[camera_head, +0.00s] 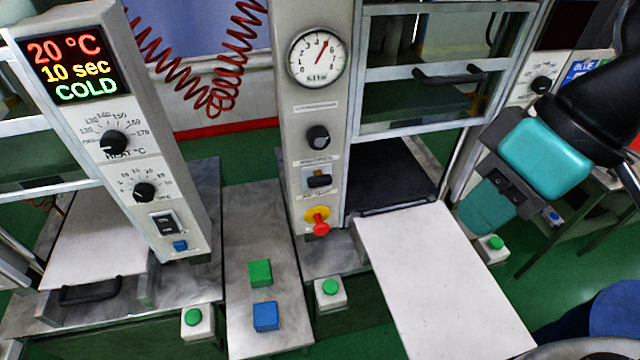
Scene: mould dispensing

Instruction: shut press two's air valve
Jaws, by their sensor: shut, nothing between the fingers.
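A grey control column (305,130) stands in the middle, with a round pressure gauge (318,58) at its top. Below the gauge are a black knob (318,137) and a black switch (319,181). Near its foot is a red handle (320,228) on a yellow plate, which looks like a valve; its labels are too small to read. No marking shows which press is number two. My gripper (484,212), teal and black, is shut and empty at the right. It hangs over the right edge of a white plate, well apart from the red handle.
The white plate (440,285) juts forward from an open-fronted press. A glazed guard with a black handle (449,76) is above it. A left column carries a lit display (72,62). Green and blue blocks (260,273) lie on a grey bench. Red coiled hoses (215,85) hang behind.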

